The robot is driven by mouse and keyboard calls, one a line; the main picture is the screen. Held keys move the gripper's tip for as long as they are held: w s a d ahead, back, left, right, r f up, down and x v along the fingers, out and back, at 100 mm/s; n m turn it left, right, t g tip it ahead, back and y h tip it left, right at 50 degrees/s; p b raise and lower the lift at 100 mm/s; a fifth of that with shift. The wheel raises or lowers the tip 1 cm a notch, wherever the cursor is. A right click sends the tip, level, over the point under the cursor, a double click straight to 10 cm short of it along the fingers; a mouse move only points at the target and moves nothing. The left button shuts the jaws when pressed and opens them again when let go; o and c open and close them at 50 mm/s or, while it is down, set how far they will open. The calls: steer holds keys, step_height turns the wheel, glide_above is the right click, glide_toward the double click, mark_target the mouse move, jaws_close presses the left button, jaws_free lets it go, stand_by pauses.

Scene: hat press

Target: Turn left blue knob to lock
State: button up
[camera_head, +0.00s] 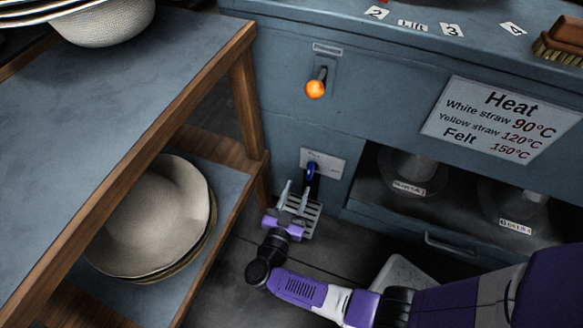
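The blue knob (311,169) sits on a pale plate (328,163) on the front of the blue-grey press cabinet, at its lower left. My gripper (296,186) is just below the knob, with its two grey fingers pointing up toward it. The fingers are apart and nothing shows held between them. The right finger overlaps or nearly meets the knob's lower end in the picture; I cannot tell whether they touch. Lettering on the plate is too small to read.
An orange-tipped lever (316,87) is above the knob. A wooden-framed shelf (222,72) with hats stands close on the left. An open compartment (367,190) with labelled hat blocks is at right. A heat sign (499,119) is above it. Dark floor lies below.

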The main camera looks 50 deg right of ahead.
mark_target(309, 171)
steer(key=x, duration=0.2)
steer(key=b+x, duration=0.1)
steer(key=x, duration=0.2)
steer(key=s+b+x, duration=0.1)
steer(key=x, duration=0.1)
steer(key=shift+d+r, duration=0.25)
steer(key=shift+d, duration=0.3)
jaws_close()
